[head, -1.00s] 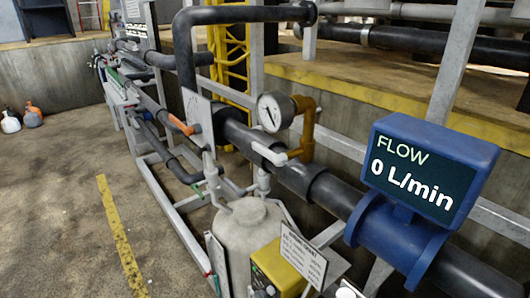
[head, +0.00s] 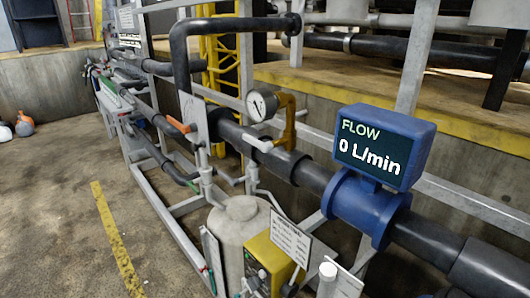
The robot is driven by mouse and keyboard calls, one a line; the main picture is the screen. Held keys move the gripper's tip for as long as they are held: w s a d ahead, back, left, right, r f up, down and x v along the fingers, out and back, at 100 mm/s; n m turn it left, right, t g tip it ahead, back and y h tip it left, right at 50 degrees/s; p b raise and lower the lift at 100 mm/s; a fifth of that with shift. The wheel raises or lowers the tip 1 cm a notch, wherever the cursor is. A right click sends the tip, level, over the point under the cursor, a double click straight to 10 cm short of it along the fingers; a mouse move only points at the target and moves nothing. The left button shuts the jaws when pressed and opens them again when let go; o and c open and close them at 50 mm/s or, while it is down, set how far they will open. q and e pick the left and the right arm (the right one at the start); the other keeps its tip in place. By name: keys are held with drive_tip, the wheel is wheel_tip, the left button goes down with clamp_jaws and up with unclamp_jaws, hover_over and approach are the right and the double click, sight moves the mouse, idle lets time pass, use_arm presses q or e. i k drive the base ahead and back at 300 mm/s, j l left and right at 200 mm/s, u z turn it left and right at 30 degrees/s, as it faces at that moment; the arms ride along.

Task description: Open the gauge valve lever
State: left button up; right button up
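A round white-faced pressure gauge (head: 262,105) sits on a brass-coloured pipe (head: 289,120) that rises from the large dark pipe. A short pale lever (head: 258,144) sticks out to the left from the lower part of this brass pipe, just under the gauge. It lies roughly level, along the dark pipe. I cannot tell from this view whether the valve is open or closed. Neither of my grippers shows in the head view, and nothing touches the lever.
A blue flow meter (head: 376,150) reading 0 L/min stands on the pipe at right. A grey tank (head: 238,235) and a yellow box (head: 268,262) stand in front. An orange-handled lever (head: 180,126) is further left.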

sight(265, 147)
drive_tip(key=k+l+z, duration=0.1)
drive_tip(key=k+z, duration=0.2)
drive_tip(key=k, duration=0.15)
drive_tip(key=k+l+z, duration=0.15)
drive_tip(key=k+z, duration=0.15)
drive_tip(key=k, duration=0.2)
drive_tip(key=z, duration=1.75)
drive_tip(key=j+z, duration=0.2)
drive_tip(key=z, duration=0.25)
drive_tip(key=j+z, duration=0.2)
drive_tip(key=z, duration=0.25)
drive_tip(key=k+j+z, duration=0.15)
drive_tip(key=z, duration=0.25)
drive_tip(key=k+j, duration=0.25)
drive_tip(key=j, duration=0.2)
drive_tip(key=k+j, duration=0.25)
drive_tip(key=j, duration=0.15)
drive_tip(key=k+j, duration=0.25)
drive_tip(key=j, duration=0.2)
drive_tip(key=k+j, duration=0.2)
drive_tip(key=j, duration=0.2)
